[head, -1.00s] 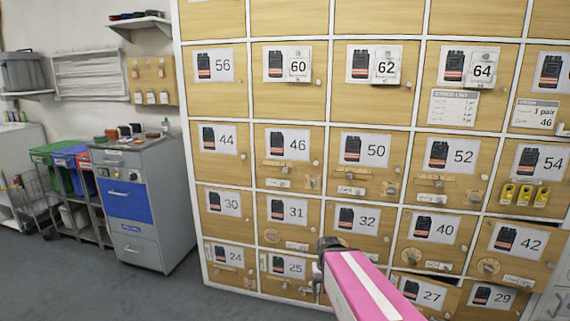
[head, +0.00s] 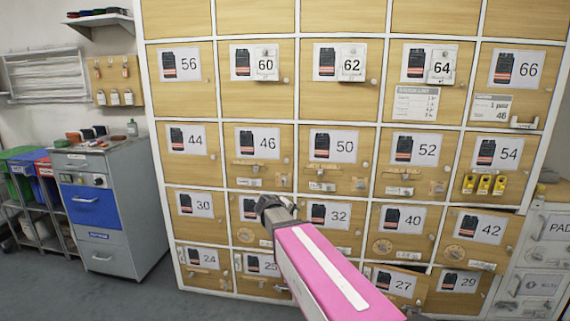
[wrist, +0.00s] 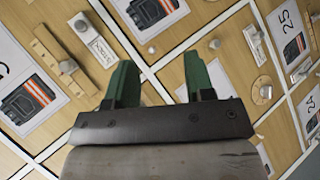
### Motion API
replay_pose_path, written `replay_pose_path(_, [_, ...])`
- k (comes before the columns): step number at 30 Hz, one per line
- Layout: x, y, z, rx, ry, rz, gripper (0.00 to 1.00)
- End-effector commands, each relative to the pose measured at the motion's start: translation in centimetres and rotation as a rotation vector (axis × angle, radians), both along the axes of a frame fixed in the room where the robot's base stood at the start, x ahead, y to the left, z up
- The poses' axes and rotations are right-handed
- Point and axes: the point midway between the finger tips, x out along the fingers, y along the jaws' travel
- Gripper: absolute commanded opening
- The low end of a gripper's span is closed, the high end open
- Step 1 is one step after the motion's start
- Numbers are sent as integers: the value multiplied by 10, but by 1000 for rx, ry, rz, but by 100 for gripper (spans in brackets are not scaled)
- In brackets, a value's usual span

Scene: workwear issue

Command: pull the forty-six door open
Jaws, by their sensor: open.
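The forty-six door (head: 243,133) is a pale wooden locker door in the left half of the head view. It looks shut, flush with its neighbours. It bears a picture plate numbered 46, a wooden strip with a knob (head: 250,166), a white label below that, a small round knob (head: 287,160) at its right edge and a wooden piece with a latch (head: 282,181) at lower right. My gripper (head: 272,207) is just below it in the picture, over the 31 door's upper right. In the wrist view its green fingers (wrist: 160,83) are apart and empty; forty-six is not readable there.
Similar doors surround it: 44 (head: 177,140), 50 (head: 327,145), 60 (head: 246,98) and 31 (head: 236,205). Dark gaps show above 27 (head: 399,286) and 42. A grey cabinet (head: 140,185) stands left. Open floor lies in front of it.

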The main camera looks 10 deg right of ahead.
Motion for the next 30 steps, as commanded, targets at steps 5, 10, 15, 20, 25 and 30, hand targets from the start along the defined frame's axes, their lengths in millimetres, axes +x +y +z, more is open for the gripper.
replay_pose_path(5, [58,38,86,-279,-143,132,49])
replay_pose_path(10, [82,68,143,-461,-230,208,49])
replay_pose_path(15, [90,80,164,-533,-261,235,49])
replay_pose_path(20, [101,71,165,-538,-263,235,49])
replay_pose_path(25, [123,53,165,-536,-262,234,49])
replay_pose_path(30, [146,33,165,-536,-262,234,49])
